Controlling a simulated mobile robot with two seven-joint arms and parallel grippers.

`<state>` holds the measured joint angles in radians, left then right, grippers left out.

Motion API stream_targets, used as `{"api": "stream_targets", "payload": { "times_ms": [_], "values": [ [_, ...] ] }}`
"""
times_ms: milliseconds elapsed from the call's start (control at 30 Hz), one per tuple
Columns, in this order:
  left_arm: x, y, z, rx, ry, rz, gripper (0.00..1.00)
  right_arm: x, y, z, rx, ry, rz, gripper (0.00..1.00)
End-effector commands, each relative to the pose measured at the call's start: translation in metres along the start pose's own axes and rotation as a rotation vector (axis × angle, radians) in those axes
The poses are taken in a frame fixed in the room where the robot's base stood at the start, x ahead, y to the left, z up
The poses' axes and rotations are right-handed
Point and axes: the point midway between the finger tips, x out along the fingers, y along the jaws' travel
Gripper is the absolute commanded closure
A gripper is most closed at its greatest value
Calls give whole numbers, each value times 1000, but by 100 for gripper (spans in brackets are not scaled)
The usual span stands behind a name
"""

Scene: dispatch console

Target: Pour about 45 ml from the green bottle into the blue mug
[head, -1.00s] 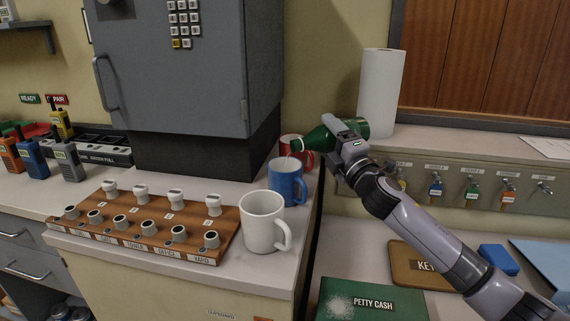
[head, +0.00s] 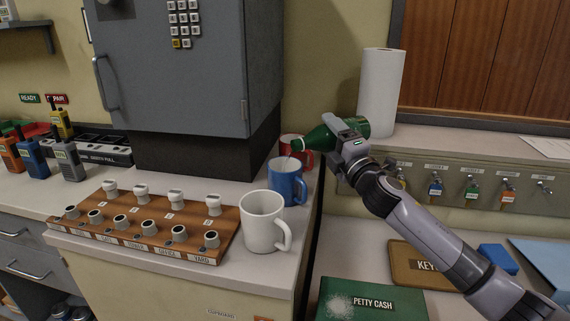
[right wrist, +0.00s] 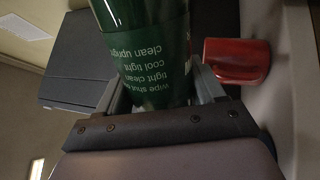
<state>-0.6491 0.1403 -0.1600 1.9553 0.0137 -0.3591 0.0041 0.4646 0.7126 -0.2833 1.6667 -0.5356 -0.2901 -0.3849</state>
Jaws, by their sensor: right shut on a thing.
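The green bottle (head: 322,138) is tilted past level, its neck pointing left and down over the blue mug (head: 287,181). A thin pale streak shows between the bottle's mouth and the mug's opening. The mug stands upright on the counter; its inside level is hidden. My right gripper (head: 346,138) is shut around the bottle's body. The right wrist view shows the bottle's printed label (right wrist: 152,60) between the fingers. My left gripper is not in view.
A white mug (head: 262,221) stands in front of the blue mug, and a red mug (head: 296,150) stands behind it. A wooden rack (head: 150,226) with several knobs lies to the left. A paper roll (head: 380,92) stands behind the bottle.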

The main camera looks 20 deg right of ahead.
Motion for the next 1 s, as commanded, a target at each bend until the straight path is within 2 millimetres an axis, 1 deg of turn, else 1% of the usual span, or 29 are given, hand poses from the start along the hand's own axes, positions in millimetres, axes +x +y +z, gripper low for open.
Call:
{"api": "stream_targets", "payload": {
  "times_ms": [200,267,300,367,400,433,467,500,567,667,767,1000],
  "values": [
    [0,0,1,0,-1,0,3,0,0,0,-2,1,1,68],
    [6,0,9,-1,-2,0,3,-2,-8,-1,35,-8,2,68],
    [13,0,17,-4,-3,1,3,-4,-17,-1,87,-21,3,68],
    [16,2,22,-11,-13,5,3,-3,-12,-1,271,-69,13,68],
    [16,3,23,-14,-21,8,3,-2,-10,-5,363,-92,14,68],
    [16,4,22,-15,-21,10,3,-2,-8,-6,410,-107,14,68],
    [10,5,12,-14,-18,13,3,0,0,-4,422,-112,14,68],
    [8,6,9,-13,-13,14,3,1,1,-4,428,-115,12,68],
    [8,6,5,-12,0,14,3,0,0,-4,432,-117,11,68],
    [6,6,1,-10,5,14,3,2,4,-6,460,-124,11,68],
    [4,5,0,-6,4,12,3,2,7,-7,492,-132,12,68],
    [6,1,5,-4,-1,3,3,2,6,-6,493,-133,11,68]
  ]
}}
